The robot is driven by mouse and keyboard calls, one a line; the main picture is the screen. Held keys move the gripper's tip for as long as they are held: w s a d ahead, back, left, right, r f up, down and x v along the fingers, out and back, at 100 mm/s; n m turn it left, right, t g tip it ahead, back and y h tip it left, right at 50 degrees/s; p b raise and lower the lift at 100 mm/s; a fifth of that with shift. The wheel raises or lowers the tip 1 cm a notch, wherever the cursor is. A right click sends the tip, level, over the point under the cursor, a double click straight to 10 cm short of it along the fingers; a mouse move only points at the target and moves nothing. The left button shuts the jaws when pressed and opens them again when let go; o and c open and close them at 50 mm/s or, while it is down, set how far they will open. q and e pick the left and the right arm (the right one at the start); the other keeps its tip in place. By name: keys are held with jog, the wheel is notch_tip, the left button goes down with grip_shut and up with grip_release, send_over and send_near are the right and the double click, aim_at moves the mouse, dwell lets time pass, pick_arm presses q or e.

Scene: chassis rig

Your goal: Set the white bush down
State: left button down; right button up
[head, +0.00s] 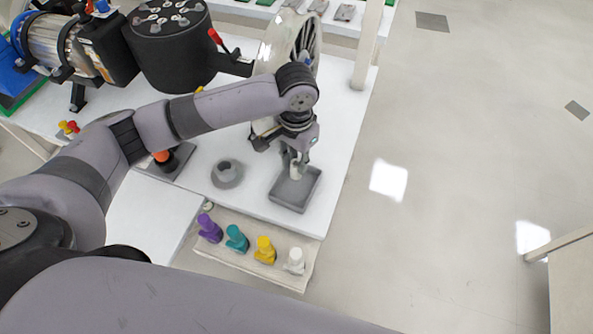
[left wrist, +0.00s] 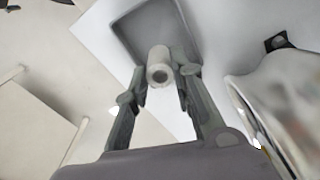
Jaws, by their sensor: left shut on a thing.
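My left gripper (head: 295,166) is shut on a pale white cylindrical bush with a round hole in its end. The bush (left wrist: 159,66) shows best in the left wrist view, between the two fingertips (left wrist: 160,76). It is over a shallow grey square tray (head: 290,198), which also shows in the left wrist view (left wrist: 128,22). I cannot tell whether the bush touches the tray floor. In the head view the fingers partly hide it. My right gripper is out of view.
A grey ring-shaped holder (head: 227,174) stands left of the tray on the white table (head: 335,150). A cloth mat (head: 225,258) in front holds purple (head: 209,229), teal (head: 236,239), yellow (head: 265,250) and white (head: 294,261) pieces. A large wheel (head: 290,42) stands behind.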

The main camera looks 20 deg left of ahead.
aim_at(296, 173)
pick_arm(q)
jog(key=shift+f, duration=2.8)
jog(key=shift+f, duration=0.1)
jog(key=c, duration=1.4)
grip_release()
jog(key=shift+o, duration=0.2)
notch_tip(296, 173, up, 12)
jog(key=shift+r+b, duration=0.1)
jog(key=shift+b, duration=0.2)
